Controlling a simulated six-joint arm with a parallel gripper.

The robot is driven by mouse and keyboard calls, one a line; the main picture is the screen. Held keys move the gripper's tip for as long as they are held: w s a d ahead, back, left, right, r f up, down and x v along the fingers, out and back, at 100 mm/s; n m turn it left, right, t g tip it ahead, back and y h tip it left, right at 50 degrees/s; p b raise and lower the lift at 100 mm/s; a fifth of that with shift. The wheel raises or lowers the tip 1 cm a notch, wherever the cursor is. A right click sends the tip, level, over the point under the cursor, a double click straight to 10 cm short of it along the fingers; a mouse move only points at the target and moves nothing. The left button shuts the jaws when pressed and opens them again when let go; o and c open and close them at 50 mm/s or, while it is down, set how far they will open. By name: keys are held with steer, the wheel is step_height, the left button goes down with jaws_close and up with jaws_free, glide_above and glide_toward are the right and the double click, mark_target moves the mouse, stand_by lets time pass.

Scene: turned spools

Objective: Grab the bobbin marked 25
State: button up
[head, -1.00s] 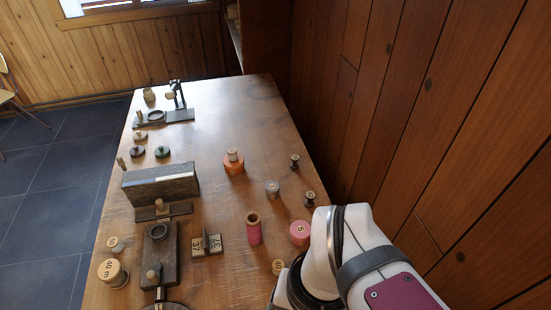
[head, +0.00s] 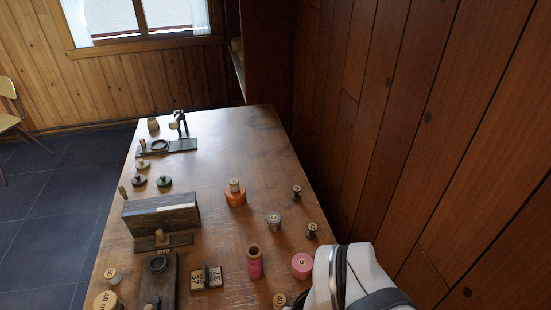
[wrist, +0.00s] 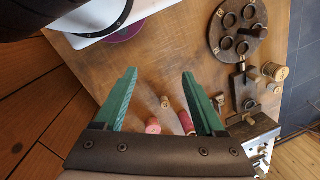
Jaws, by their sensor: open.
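I cannot read a 25 on any bobbin in these frames. In the head view, a pink spool (head: 302,266) has a pale top marked 5. A small wooden-topped spool (head: 279,300) sits at the bottom edge, its mark unclear. A grey spool (head: 273,223) has a mark too small to read. A tall pink-wound spool (head: 254,262) stands left of the pink one. In the wrist view, my gripper (wrist: 158,74) is open and empty, with green fingers apart above the table.
Number blocks marked 37 (head: 206,278) stand mid-table. An orange spool (head: 235,196) and two dark spools (head: 297,192) stand farther back. A dark wooden block (head: 160,214) is on the left. A wood wall (head: 400,150) rises along the right.

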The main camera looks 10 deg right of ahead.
steer(key=m+t+h, duration=0.3)
steer(key=m+t, duration=1.1)
steer(key=m, duration=1.8)
glide_above(297, 190)
steer(key=s+a, duration=0.1)
steer(key=s, duration=1.2)
steer(key=f, duration=1.5)
steer(key=shift+a, duration=0.2)
steer(key=x, duration=1.5)
steer(key=shift+d+f, duration=0.1)
steer(key=shift+d, duration=0.1)
steer(key=shift+s, duration=0.1)
jaws_close()
